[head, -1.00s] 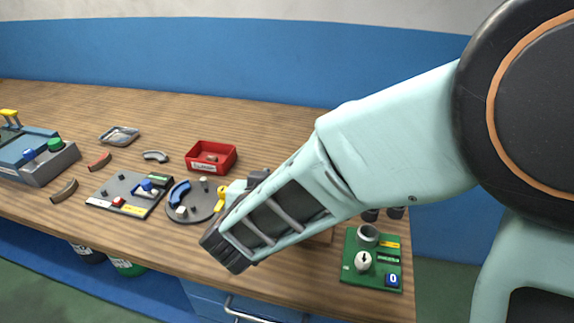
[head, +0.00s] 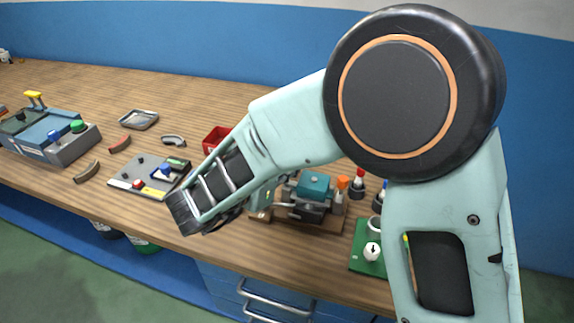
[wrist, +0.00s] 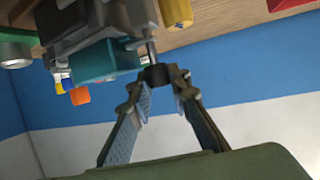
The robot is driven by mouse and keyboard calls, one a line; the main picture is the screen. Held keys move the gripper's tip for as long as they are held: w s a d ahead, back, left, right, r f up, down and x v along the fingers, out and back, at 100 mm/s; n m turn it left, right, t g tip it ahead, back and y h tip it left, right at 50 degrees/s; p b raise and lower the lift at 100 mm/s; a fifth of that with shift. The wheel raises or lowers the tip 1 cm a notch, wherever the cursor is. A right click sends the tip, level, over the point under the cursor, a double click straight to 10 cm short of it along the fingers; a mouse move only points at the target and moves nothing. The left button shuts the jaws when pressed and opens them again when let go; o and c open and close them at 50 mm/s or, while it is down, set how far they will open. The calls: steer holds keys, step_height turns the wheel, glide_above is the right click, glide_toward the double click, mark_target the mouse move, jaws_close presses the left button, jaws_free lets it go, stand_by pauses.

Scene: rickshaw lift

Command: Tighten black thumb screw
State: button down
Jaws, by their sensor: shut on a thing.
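The black thumb screw (wrist: 156,75) is a short dark knob on a thin metal shaft in the wrist view. The shaft runs into a grey vise-like fixture (wrist: 95,25) with a teal block (wrist: 105,62). My gripper (wrist: 160,82) is shut on the knob, one finger on each side. In the head view, the fixture (head: 303,206) and its teal block (head: 314,182) stand on a wooden base right of my forearm. The thumb screw and my fingertips are hidden or too small to tell there.
A red bin (head: 214,138) is partly behind my arm. A green panel (head: 367,262) with a white knob lies right of the fixture, and orange- and red-topped items stand behind it. A grey board (head: 130,174) lies left. The table's front edge is close.

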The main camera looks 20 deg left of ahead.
steer(key=c, duration=1.8)
jaws_free()
steer(key=shift+w, duration=0.1)
steer(key=shift+o, duration=0.2)
steer(key=v, duration=1.2)
steer(key=shift+a, duration=0.1)
